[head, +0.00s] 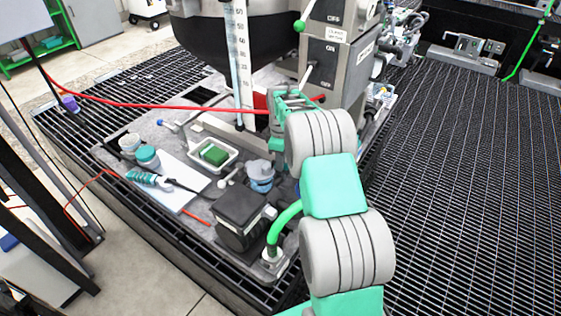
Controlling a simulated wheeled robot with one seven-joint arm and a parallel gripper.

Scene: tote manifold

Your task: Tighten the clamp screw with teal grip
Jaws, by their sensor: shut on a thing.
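My gripper (285,98) is at the far end of my teal and grey arm, low in front of the grey switch housing. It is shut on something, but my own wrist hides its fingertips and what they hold. No clamp screw with a teal grip can be clearly made out. A tool with a teal handle (150,179) lies on a white board (183,187) at the left, apart from my gripper.
The grey switch housing (343,55) carries ON and OFF labels and a green-knobbed lever (300,25). A red hose (160,106) runs in from the left. A tray with a green sponge (214,154) and a black box (240,217) stand nearby. Grating at right is clear.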

